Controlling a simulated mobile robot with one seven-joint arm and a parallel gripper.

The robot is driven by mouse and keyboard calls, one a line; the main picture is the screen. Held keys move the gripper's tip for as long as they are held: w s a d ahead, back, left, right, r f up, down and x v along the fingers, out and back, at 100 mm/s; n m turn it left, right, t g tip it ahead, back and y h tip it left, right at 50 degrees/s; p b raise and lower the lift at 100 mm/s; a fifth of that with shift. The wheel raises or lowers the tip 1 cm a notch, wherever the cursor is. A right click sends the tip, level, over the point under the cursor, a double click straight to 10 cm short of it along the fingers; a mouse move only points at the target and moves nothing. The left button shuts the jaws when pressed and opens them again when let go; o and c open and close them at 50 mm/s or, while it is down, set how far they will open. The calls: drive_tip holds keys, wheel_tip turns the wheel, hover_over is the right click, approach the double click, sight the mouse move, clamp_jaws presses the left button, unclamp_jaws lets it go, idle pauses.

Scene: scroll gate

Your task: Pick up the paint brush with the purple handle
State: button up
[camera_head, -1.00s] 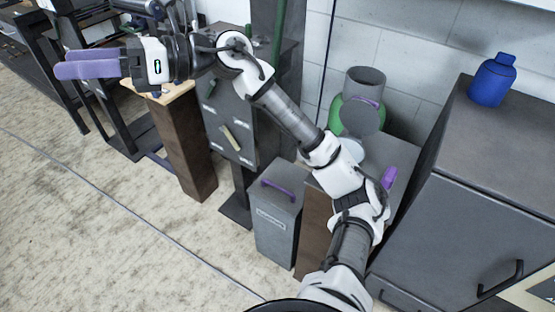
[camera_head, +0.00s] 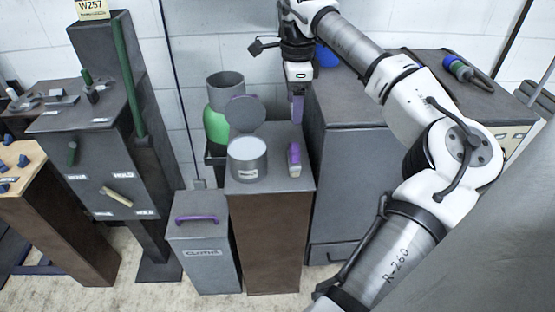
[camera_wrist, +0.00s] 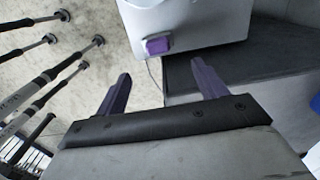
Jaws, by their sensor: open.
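A small purple piece (camera_head: 294,158) with a grey part sits on the brown pedestal's dark top, right of an open grey can (camera_head: 248,160). It may be the purple-handled paint brush, but no bristles can be made out. My gripper (camera_head: 297,116) hangs above and slightly behind it, fingers down, apart from it in the picture. In the wrist view my purple fingers (camera_wrist: 158,85) stand wide apart with nothing between them. Beyond them a purple block (camera_wrist: 157,46) shows against a pale box-like thing; I cannot tell whether it is the same piece.
The can's round lid (camera_head: 245,114) stands raised behind it, near a green cylinder (camera_head: 214,130). A lidded bin with a purple handle (camera_head: 197,219) stands left of the pedestal (camera_head: 268,240). A grey cabinet (camera_head: 350,180) stands close on the right, with a blue bottle (camera_head: 327,56) behind my arm.

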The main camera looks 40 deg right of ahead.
hover_over(294, 147)
drive_tip(key=f, duration=0.7)
drive_tip(key=shift+w+d+f, duration=0.25)
drive_tip(key=shift+f, duration=0.05)
drive_tip(key=shift+s+a+f+p, duration=0.15)
drive_tip(key=shift+f+p, duration=0.1)
drive_tip(key=shift+f, duration=1.3)
drive_tip(key=shift+s+a+f+p, duration=0.1)
drive_tip(key=shift+f+p, duration=0.1)
drive_tip(key=shift+f, duration=1.3)
drive_tip(key=c, duration=1.1)
drive_tip(key=shift+r, duration=0.2)
wheel_tip(294, 147, up, 20)
drive_tip(key=shift+f, duration=0.1)
